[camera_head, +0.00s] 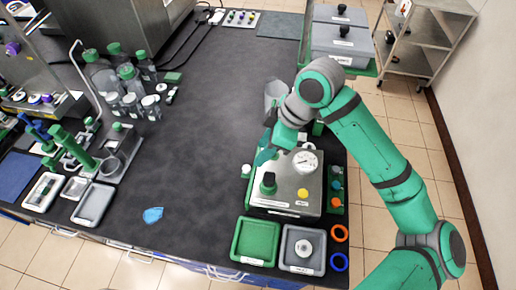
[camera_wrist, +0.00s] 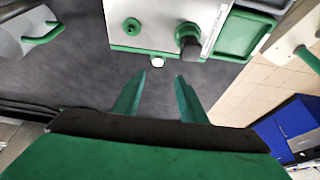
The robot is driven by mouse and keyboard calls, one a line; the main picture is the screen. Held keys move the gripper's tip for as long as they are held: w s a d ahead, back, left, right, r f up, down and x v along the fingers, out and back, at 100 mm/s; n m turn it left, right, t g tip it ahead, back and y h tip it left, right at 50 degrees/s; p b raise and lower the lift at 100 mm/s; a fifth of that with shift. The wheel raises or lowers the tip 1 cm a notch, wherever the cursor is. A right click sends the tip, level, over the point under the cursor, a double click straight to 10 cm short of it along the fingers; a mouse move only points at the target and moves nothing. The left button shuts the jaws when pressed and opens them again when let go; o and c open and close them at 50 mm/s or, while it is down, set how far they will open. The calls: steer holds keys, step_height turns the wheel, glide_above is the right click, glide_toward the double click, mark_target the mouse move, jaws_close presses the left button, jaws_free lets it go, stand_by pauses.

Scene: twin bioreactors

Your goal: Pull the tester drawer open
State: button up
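The tester (camera_head: 290,185) is a silver box on a green base at the bench's front right, with a dial gauge and a green knob on top. It also shows at the top of the wrist view (camera_wrist: 150,15). A small white knob (camera_head: 246,170) sticks out at its left side, and this knob shows in the wrist view (camera_wrist: 158,62) just beyond my fingertips. The drawer front is hard to make out. My gripper (camera_head: 265,155) is at the tester's far left corner. In the wrist view, its fingers (camera_wrist: 160,77) are apart and empty, pointing toward the white knob without touching it.
A green tray (camera_head: 234,240) and a grey tray (camera_head: 284,250) lie in front of the tester. A grey cup (camera_head: 272,92) stands behind it. Bottles (camera_head: 130,80) and a green-handled stand (camera_head: 75,150) are at left. The middle of the dark bench (camera_head: 200,130) is clear.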

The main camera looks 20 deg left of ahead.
mark_target(248, 168)
steer(key=x, duration=1)
steer(key=shift+w+a+r, duration=0.1)
steer(key=shift+w, duration=0.15)
steer(key=shift+w+a+f, duration=0.15)
steer(key=shift+f, duration=0.3)
steer(key=shift+a, duration=0.15)
jaws_close()
